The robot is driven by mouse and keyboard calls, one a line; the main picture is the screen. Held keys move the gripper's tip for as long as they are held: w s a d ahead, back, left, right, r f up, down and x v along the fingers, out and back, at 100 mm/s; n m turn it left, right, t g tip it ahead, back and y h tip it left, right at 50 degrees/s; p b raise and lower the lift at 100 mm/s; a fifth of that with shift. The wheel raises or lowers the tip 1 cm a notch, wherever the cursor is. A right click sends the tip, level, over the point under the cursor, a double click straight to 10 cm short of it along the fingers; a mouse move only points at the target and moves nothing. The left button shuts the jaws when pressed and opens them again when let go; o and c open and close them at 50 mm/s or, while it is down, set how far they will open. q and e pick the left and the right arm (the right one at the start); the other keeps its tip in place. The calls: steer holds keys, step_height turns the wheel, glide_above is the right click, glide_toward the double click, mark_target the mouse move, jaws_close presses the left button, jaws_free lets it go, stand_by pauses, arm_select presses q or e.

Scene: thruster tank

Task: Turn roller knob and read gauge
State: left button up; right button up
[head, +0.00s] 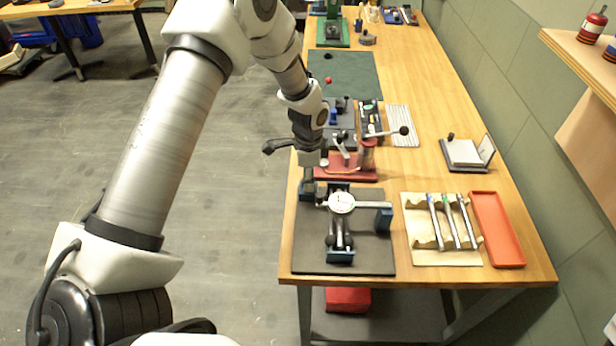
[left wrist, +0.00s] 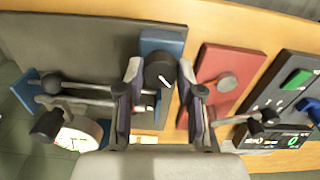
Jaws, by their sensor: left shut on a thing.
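The roller fixture stands on a dark mat (head: 375,256) at the front of the bench, with blue end blocks and steel rods. Its black roller knob (left wrist: 159,70) has a white mark and sits between my left fingers in the left wrist view. My left gripper (head: 310,188) comes down over the fixture's far left corner and is shut on the knob; the arm hides most of the knob in the head view. The white round dial gauge (head: 341,202) faces up over the rods. It also shows at lower left in the left wrist view (left wrist: 78,138), its reading too small to make out.
A red-based lever device (head: 345,168) stands close behind the fixture. To the right are a wooden rack with several metal rods (head: 450,258) and an orange tray (head: 497,230). A notepad stand (head: 465,153) is farther back. Bench space between is clear.

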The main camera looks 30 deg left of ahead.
arm_select(q)
steer(key=m, duration=0.5)
steer(key=shift+s+f+m, duration=0.15)
steer(key=shift+f+m, duration=0.05)
steer(key=shift+m, duration=0.1)
steer(key=m, duration=0.4)
steer(key=shift+m, duration=0.4)
steer(key=o, duration=1.1)
steer(key=shift+o, duration=0.2)
steer(key=shift+d, duration=0.1)
steer(key=shift+r, duration=0.15)
